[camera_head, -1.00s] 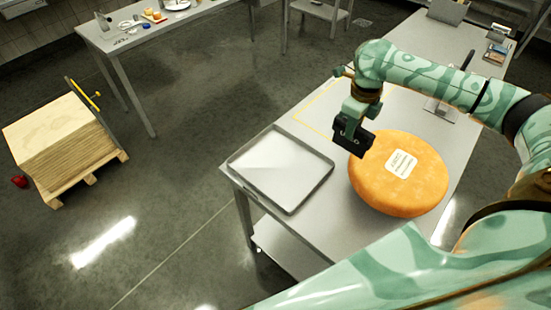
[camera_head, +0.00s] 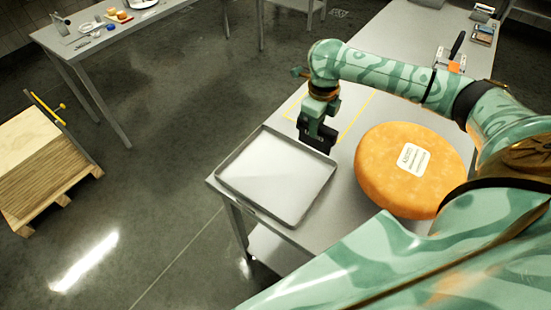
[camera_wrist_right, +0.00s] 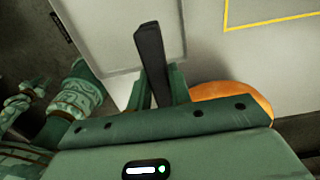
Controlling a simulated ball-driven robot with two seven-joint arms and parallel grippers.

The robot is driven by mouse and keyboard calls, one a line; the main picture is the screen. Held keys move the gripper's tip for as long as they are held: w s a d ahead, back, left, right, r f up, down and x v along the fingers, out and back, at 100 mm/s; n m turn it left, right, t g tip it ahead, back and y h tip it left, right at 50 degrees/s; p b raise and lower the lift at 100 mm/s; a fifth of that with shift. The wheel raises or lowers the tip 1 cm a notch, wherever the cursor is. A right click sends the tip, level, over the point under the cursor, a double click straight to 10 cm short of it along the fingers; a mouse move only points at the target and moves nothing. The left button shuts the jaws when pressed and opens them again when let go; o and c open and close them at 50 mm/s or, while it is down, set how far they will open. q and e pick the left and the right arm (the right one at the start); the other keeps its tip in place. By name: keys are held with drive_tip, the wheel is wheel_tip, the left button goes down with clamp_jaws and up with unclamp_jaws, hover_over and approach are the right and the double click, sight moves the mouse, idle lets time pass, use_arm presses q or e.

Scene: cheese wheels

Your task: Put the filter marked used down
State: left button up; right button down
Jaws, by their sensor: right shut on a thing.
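My right gripper (camera_head: 317,140) is above the steel table (camera_head: 340,185), by the back right corner of the empty metal tray (camera_head: 238,196) and left of the cheese wheel. In the right wrist view, its fingers (camera_wrist_right: 152,70) are closed together on something thin and dark, which I take as the filter. It cannot be told apart from the dark fingers, and no "used" marking can be read. The tray (camera_wrist_right: 115,35) also shows there, beyond the fingers. My left gripper is not in view.
A large orange cheese wheel (camera_head: 385,180) with a white label lies right of the tray. A yellow outlined area (camera_head: 352,118) is marked on the table behind the gripper. A pallet stack (camera_head: 40,160) stands on the floor at left; a second table (camera_head: 85,45) is behind.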

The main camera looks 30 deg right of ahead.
drive_tip(key=shift+w+a+f+b, duration=0.4)
drive_tip(key=shift+w+a+f, duration=0.35)
drive_tip(key=shift+a+f, duration=1)
drive_tip(key=shift+w+a+f+b, duration=0.45)
drive_tip(key=shift+w+a+f, duration=0.35)
drive_tip(key=shift+a+f, duration=0.9)
drive_tip(key=shift+w+a+f+b, duration=0.4)
drive_tip(key=shift+w+a+f, duration=0.6)
drive_tip(key=shift+f, duration=1.2)
drive_tip(key=shift+s+a+f, duration=0.1)
drive_tip(key=shift+s+a, duration=0.15)
drive_tip(key=shift+s, duration=0.05)
drive_tip(key=c, duration=1.3)
unclamp_jaws()
wheel_tip(320, 180, up, 12)
drive_tip(key=p, duration=0.3)
